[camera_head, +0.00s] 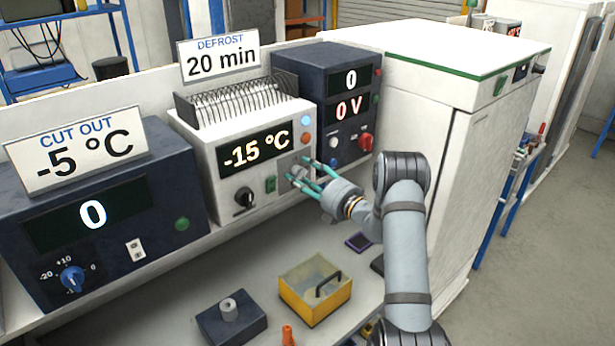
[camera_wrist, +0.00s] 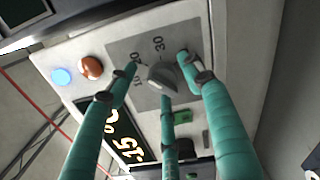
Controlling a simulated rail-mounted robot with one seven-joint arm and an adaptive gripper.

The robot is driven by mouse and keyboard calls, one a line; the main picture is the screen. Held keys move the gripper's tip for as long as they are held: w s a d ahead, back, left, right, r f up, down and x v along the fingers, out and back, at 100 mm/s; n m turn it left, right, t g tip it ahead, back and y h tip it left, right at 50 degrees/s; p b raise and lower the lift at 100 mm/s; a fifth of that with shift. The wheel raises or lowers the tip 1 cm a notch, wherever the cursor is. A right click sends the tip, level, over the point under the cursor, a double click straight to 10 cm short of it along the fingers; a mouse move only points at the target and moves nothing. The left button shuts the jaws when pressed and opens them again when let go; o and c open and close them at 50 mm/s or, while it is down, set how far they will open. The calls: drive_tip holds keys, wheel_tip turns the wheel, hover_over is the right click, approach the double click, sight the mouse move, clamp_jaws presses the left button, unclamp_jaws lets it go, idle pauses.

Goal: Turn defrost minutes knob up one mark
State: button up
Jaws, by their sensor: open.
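The defrost knob (camera_wrist: 163,77) is a small grey knob on a grey plate with printed marks, of which 20 and 30 can be read, on the white middle unit (camera_head: 215,165). The sign (camera_head: 220,60) above that unit reads DEFROST 20 min. My gripper (camera_head: 308,180) has teal fingers and is at the unit's front, at the knob's plate. In the wrist view its fingers are spread around the knob, with gaps visible; I cannot tell whether any fingertip touches it. The knob's exact pointing is hard to read, and in the head view my fingers largely cover it.
The middle unit's display (camera_head: 255,149) shows -15 °C, with a black knob (camera_head: 243,198) and green switch (camera_head: 270,184) below. Dark units (camera_head: 100,210) (camera_head: 330,75) flank it closely. A yellow box (camera_head: 305,298) and dark block (camera_head: 222,328) stand on the bench.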

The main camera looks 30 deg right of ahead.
drive_tip(key=v, duration=1.2)
drive_tip(key=shift+w, duration=0.1)
drive_tip(key=x, duration=1.2)
